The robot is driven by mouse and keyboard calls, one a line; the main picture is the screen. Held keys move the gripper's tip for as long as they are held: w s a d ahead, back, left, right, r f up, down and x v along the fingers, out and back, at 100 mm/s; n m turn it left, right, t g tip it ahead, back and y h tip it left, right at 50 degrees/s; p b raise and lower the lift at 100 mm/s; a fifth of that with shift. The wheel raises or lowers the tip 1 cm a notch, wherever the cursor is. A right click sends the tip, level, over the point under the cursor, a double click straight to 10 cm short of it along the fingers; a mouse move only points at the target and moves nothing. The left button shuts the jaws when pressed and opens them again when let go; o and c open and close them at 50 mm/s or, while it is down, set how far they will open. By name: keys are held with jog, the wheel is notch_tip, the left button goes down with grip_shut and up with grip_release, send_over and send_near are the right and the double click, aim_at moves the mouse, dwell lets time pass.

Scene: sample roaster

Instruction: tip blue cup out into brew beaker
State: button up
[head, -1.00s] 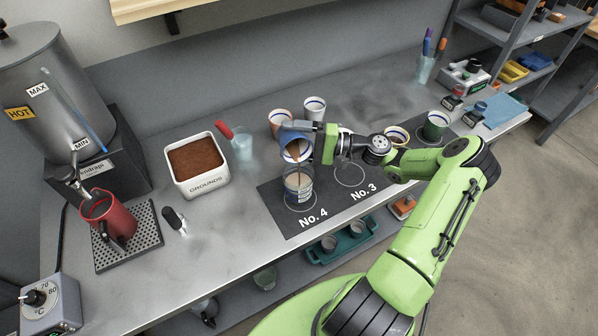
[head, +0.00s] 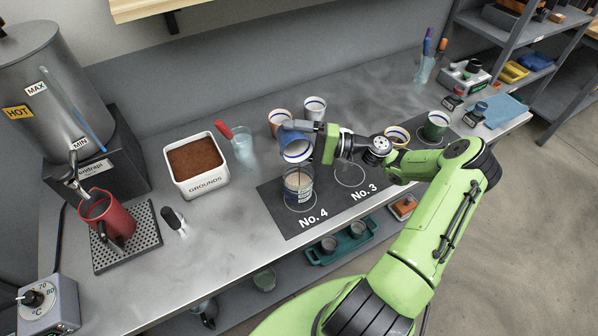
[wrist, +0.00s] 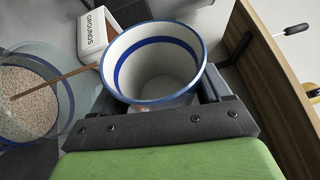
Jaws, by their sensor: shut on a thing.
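The blue cup (head: 293,146) is tilted above the brew beaker, its mouth toward the beaker. In the wrist view the cup (wrist: 152,68) shows a white inside with a blue band and looks empty. My gripper (head: 302,128) is shut on the cup's side. The glass brew beaker (head: 299,188) stands upright on the No. 4 spot, directly below the cup, with pale, tan-topped contents. It also shows at the left of the wrist view (wrist: 62,112). A thin brown line (wrist: 60,80) runs from near the cup to the beaker there; I cannot tell whether it is a stick or liquid.
The grounds box (head: 197,168) and a water glass with a red-handled tool (head: 242,147) stand left. A terracotta-coloured cup (head: 279,122) and a white cup (head: 315,107) stand behind.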

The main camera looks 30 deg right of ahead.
jog(key=m+p, duration=0.1)
jog(key=p, duration=0.1)
jog(key=m+h+p, duration=0.1)
jog(key=m+p, duration=0.1)
jog(key=p, duration=0.1)
jog(key=shift+w+r+g, duration=0.2)
jog(key=shift+r+g, duration=0.1)
jog(key=shift+g, duration=0.1)
jog(key=shift+f+m, duration=0.2)
jog(key=shift+m, duration=0.1)
jog(key=shift+f, duration=0.25)
jog(key=shift+w+r+m+h+p, duration=0.1)
jog(key=shift+m+h+p, duration=0.25)
jog(key=shift+p, duration=0.35)
jog(key=shift+m+p, duration=0.45)
jog(key=shift+p, duration=0.2)
jog(key=m+g+p, duration=0.1)
jog(key=p, duration=0.1)
jog(key=shift+w+r+h+p, duration=0.1)
jog(key=shift+h+p, duration=0.2)
jog(key=shift+h, duration=0.05)
jog(key=shift+w+m+g+p, duration=0.1)
jog(key=shift+m+g+p, duration=0.3)
jog(key=shift+m+p, duration=0.2)
jog(key=w+d+f+m+g+b, duration=0.1)
jog(key=w+f+m+g, duration=0.2)
jog(key=m, duration=0.3)
jog(key=shift+w+f+g+h+b, duration=0.3)
jog(key=shift+w+f+g, duration=0.1)
jog(key=shift+w+f, duration=0.45)
